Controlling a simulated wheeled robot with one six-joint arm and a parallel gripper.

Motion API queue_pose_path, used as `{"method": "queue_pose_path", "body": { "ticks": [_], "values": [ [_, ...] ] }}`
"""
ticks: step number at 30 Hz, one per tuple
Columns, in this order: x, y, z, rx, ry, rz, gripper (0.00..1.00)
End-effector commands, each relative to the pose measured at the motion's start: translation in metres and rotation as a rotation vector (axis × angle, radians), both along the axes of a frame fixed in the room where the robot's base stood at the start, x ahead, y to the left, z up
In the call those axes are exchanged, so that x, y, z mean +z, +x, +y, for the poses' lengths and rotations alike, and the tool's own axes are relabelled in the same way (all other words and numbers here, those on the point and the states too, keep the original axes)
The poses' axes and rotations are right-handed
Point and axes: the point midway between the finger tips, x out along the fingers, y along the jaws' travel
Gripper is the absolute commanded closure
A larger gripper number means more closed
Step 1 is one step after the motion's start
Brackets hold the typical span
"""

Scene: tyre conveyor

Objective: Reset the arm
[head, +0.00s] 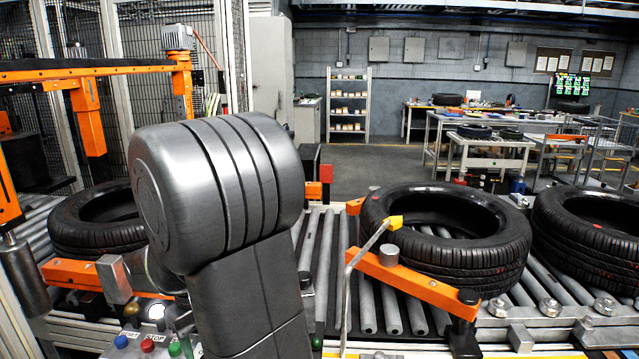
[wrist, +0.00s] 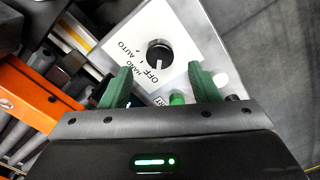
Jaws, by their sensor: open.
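My gripper (wrist: 160,88) shows in the wrist view with its two green fingers apart and nothing between them. Beyond the fingers is a white control panel plate with a black rotary knob (wrist: 159,55), marked OFF, HAND and AUTO. A green button (wrist: 177,99) sits below the knob, between the fingers. I cannot tell whether a finger touches the panel. In the head view my grey arm (head: 225,200) fills the centre left and hides the gripper. Blue, red and green buttons (head: 147,345) show at the arm's lower left.
Tyres lie on the roller conveyor, one at left (head: 100,222), one right of my arm (head: 450,240) and one at far right (head: 590,235). An orange bar (head: 415,285) crosses the conveyor's front. A wire fence stands behind left. Floor is open towards the shelf (head: 348,105).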

Motion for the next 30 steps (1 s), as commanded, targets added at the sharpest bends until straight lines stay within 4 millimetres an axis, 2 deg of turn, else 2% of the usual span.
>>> {"method": "queue_pose_path", "body": {
  "ticks": [1,7,30],
  "values": [
    [-0.011,0.0,0.0,0.0,-0.004,0.004,0.44],
    [-0.052,-0.001,-0.001,0.0,-0.005,0.005,0.44],
    [-0.047,0.0,0.0,-0.645,0.0,0.0,0.44]
  ]
}}
